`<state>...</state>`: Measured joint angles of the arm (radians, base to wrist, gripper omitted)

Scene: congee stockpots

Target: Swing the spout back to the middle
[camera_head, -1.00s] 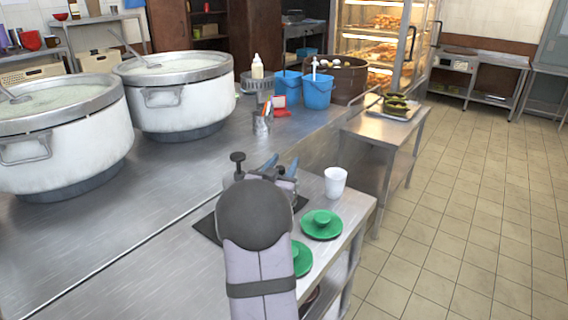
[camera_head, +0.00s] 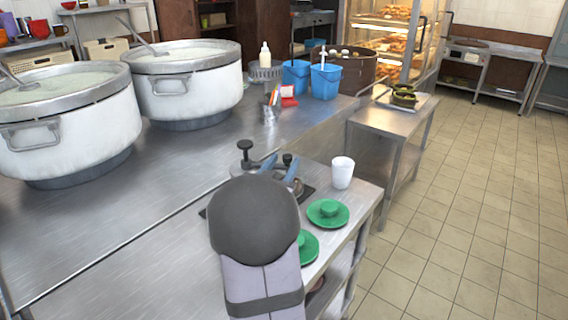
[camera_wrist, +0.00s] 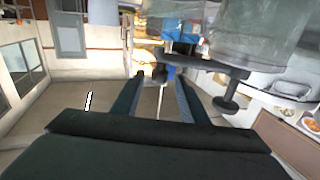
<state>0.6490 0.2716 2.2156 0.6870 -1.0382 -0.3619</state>
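A dark fitting with a round black knob (camera_head: 245,146) on a stem stands on the counter, just left of my gripper (camera_head: 281,167). In the wrist view a dark horizontal bar (camera_wrist: 210,64) with a knobbed stem (camera_wrist: 228,103) lies just past my fingertips and to their right. I take this bar to be part of the spout fitting, but cannot be sure which part is the spout. My fingers (camera_wrist: 157,80) stand apart with a gap between them. A small dark and blue piece shows near the tips; contact is unclear. My arm hides the fitting's lower part in the head view.
A white cup (camera_head: 342,172) and a green saucer with a green cup (camera_head: 328,213) stand right of my gripper; another green saucer (camera_head: 309,247) is nearer. Two large stockpots (camera_head: 185,85) stand at the left. Blue buckets (camera_head: 326,81) are behind. The middle steel counter (camera_head: 170,190) is clear.

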